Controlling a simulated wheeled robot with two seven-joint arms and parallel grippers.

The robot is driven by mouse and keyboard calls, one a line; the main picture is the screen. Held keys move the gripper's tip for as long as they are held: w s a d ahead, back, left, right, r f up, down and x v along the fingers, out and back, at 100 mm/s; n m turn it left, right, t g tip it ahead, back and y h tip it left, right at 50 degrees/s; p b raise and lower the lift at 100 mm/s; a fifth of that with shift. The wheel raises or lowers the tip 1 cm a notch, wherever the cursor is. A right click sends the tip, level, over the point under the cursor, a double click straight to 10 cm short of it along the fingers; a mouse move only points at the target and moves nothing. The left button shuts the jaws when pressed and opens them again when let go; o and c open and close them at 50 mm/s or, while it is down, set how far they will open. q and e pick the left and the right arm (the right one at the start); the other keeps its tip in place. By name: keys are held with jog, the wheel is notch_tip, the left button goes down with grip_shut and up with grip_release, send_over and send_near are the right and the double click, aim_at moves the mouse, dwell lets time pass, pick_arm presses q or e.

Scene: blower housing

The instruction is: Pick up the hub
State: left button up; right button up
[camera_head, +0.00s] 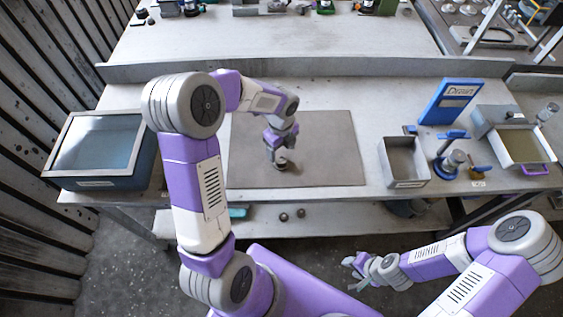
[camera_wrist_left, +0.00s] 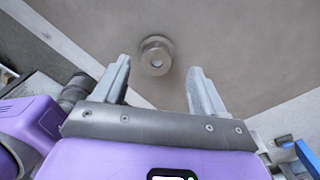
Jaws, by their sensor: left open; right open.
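The hub is a small round grey metal piece with a central hole. In the left wrist view the hub (camera_wrist_left: 156,55) rests on the brown mat, framed between and slightly beyond the two fingertips. In the head view the hub (camera_head: 281,164) is partly hidden below my left gripper (camera_head: 279,151). My left gripper's jaws (camera_wrist_left: 159,68) are open, with nothing between them touching the hub. How high they are above it is hard to tell. My right gripper (camera_head: 352,265) is open and empty, in front of the table's front edge.
The brown mat (camera_head: 335,150) is otherwise clear. A glass-topped box (camera_head: 100,183) stands at the left. At the right are a grey open bin (camera_head: 404,160), a blue sign (camera_head: 450,100), a blue-based fixture (camera_head: 452,160) and a tray with a purple handle (camera_head: 522,147).

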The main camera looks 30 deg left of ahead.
aim_at(281, 158)
pick_arm(q)
notch_tip(281, 158, down, 5)
jog(key=shift+s+d+r+b, duration=0.1)
jog(key=shift+s+r+b, duration=0.1)
jog(key=shift+b, duration=0.15)
jog(key=c, duration=1.2)
